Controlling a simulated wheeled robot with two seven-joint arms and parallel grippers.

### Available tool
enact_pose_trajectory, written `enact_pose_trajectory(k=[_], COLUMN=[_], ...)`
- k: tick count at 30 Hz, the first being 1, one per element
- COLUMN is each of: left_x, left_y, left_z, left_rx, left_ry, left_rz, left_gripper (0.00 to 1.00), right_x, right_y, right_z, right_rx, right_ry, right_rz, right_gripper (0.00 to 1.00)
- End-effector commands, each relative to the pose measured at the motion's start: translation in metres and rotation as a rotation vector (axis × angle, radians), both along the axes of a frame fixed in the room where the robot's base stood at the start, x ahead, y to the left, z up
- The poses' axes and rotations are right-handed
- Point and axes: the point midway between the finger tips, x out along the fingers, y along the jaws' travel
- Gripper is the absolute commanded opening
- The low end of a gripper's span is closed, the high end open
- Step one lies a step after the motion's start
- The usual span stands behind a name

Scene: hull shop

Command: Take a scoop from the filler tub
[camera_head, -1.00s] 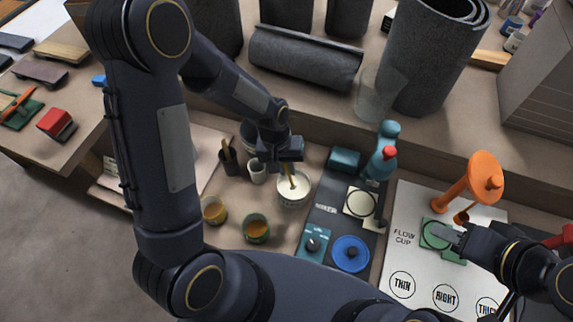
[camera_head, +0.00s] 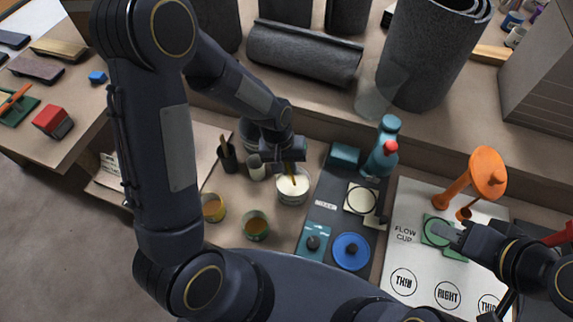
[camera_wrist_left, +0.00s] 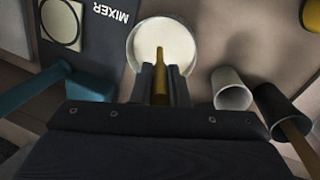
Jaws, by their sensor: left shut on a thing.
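The filler tub (camera_head: 292,201) is a small round tub of white filler on the bench, left of the mixer. It also shows in the left wrist view (camera_wrist_left: 133,47). My left gripper (camera_head: 290,168) is above the tub's far side, shut on a thin yellow-brown stick-like tool (camera_wrist_left: 160,57). The tool's far end reaches over or into the white filler; whether it carries any filler cannot be told. My right gripper (camera_head: 452,236) is far to the right, beside a green pad (camera_head: 437,230); its jaw opening is unclear.
The mixer board (camera_head: 322,204), teal bottle (camera_head: 383,155) and orange stand (camera_head: 487,174) are to the right.

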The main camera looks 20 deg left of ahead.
Motion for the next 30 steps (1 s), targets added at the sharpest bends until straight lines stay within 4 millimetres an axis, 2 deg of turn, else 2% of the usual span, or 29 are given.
enact_pose_trajectory(k=[16,30], left_x=[0.0,0.0], left_y=[-0.004,-0.004], left_z=[0.001,0.033], left_rx=[0.0,-0.001], left_ry=[0.0,-0.001], left_rz=[0.0,0.0], left_gripper=[0.0,0.0], right_x=[0.0,0.0], right_y=[0.0,0.0], right_z=[0.001,0.026], right_rx=[0.0,0.0], right_ry=[0.0,0.0], right_rz=[0.0,0.0], right_gripper=[0.36,0.36])
